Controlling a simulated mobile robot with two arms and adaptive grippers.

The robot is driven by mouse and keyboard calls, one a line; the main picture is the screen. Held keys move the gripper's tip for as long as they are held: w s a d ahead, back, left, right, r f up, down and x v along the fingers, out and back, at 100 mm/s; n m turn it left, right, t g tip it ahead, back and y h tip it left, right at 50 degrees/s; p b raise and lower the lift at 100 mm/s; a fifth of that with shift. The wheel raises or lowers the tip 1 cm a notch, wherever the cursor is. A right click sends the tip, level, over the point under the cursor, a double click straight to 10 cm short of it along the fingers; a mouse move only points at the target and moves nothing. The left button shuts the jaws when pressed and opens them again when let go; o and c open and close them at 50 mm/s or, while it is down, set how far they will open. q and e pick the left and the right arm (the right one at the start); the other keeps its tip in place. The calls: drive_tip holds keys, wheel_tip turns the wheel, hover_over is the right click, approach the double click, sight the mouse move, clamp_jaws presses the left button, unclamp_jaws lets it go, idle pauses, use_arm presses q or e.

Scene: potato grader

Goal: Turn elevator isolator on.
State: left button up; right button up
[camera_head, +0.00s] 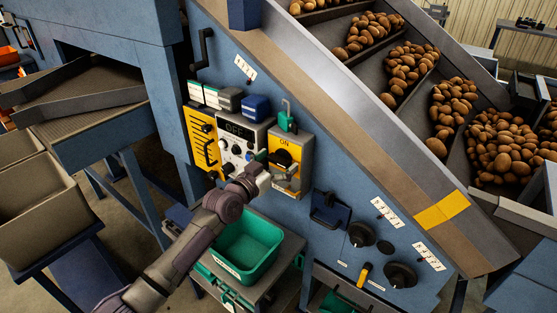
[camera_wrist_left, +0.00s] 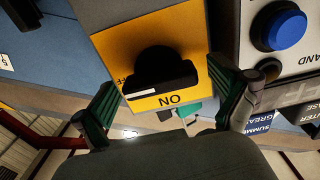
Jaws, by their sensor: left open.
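The elevator isolator is a grey box on the blue machine side with a yellow plate (camera_head: 294,177) and a black rotary knob (camera_head: 283,158). The wrist view shows the knob (camera_wrist_left: 158,70) close up and upside down, with "ON" readable on the yellow plate (camera_wrist_left: 172,101) and part of "OFF" at its left edge. I cannot tell for sure where the knob points. My left gripper (camera_head: 264,170) is in front of the isolator's lower left. In the wrist view its green-padded fingers (camera_wrist_left: 163,82) are spread apart on either side of the knob, with nothing clearly gripped.
A green bin (camera_head: 247,250) stands below. Potatoes lie on the sloping elevator (camera_head: 345,85).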

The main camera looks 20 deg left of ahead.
use_arm(q)
drive_tip(key=shift+w, duration=0.1)
drive_tip(key=shift+c, duration=0.7)
drive_tip(key=c, duration=1)
